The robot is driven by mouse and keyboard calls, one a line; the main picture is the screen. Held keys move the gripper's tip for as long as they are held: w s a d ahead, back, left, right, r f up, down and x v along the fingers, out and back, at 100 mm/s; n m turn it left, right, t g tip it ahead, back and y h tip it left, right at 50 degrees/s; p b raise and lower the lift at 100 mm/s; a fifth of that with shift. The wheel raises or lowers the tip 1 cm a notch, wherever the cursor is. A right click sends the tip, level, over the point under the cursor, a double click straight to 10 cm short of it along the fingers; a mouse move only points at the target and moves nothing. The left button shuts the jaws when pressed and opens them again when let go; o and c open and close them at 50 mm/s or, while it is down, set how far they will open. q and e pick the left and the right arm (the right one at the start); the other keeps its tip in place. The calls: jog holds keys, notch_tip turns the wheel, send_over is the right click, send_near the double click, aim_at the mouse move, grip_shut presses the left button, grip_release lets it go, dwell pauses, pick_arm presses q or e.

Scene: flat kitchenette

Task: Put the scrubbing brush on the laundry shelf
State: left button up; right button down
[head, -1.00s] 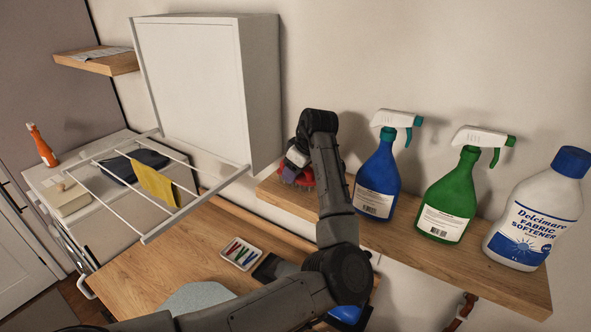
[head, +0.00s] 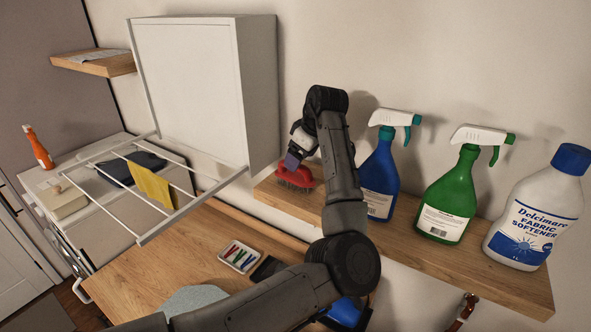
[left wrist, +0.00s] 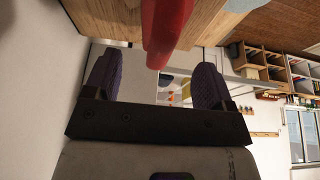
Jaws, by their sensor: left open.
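The red scrubbing brush (head: 298,178) with dark bristles rests on the left end of the wooden wall shelf (head: 400,235), left of the blue spray bottle. My left gripper (head: 291,161) is just above and behind the brush, its purple fingertips pointing down and left. In the left wrist view the red brush (left wrist: 165,30) shows between and beyond the two spread purple fingers (left wrist: 156,72), with a gap on each side. The gripper is open and empty. My left forearm covers part of the shelf. My right gripper is not in view.
A blue spray bottle (head: 377,178), a green spray bottle (head: 450,195) and white fabric softener (head: 533,210) stand on the shelf. A white drying rack (head: 190,205) juts out at left beside the white cabinet (head: 190,90). A small tray (head: 240,257) sits on the counter below.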

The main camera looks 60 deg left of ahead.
pick_arm(q)
jog(key=v, duration=0.5)
jog(key=shift+d+r+b, duration=0.1)
jog(key=shift+r+b, duration=0.2)
jog(key=shift+w+d+r, duration=0.1)
jog(key=shift+r, duration=0.15)
